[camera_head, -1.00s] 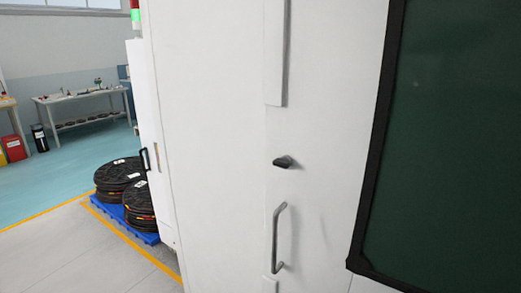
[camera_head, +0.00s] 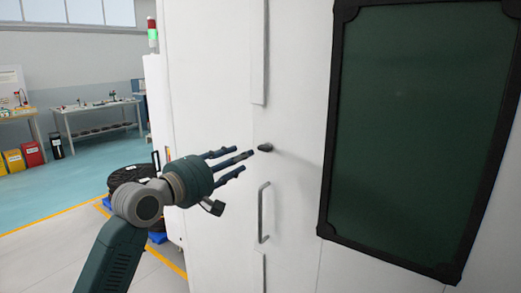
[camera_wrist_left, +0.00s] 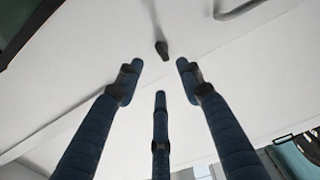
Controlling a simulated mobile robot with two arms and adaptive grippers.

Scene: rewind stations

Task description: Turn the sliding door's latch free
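The latch (camera_head: 265,147) is a small dark knob on the white sliding door (camera_head: 295,90), above a grey bar handle (camera_head: 262,212). My left gripper (camera_head: 240,160) comes in from the left with its fingers spread and pointing at the latch, close to it. In the left wrist view the latch (camera_wrist_left: 162,49) shows ahead of the open fingertips (camera_wrist_left: 160,80), with nothing between the fingers. I cannot tell whether any finger touches it; a small gap seems to remain. My right gripper is in no view.
A dark green window (camera_head: 415,130) with a black frame is at the right. Black reels (camera_head: 130,175) stand on the floor behind my left arm. A workbench (camera_head: 100,115) and coloured bins (camera_head: 33,153) are at the back left, with open floor before them.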

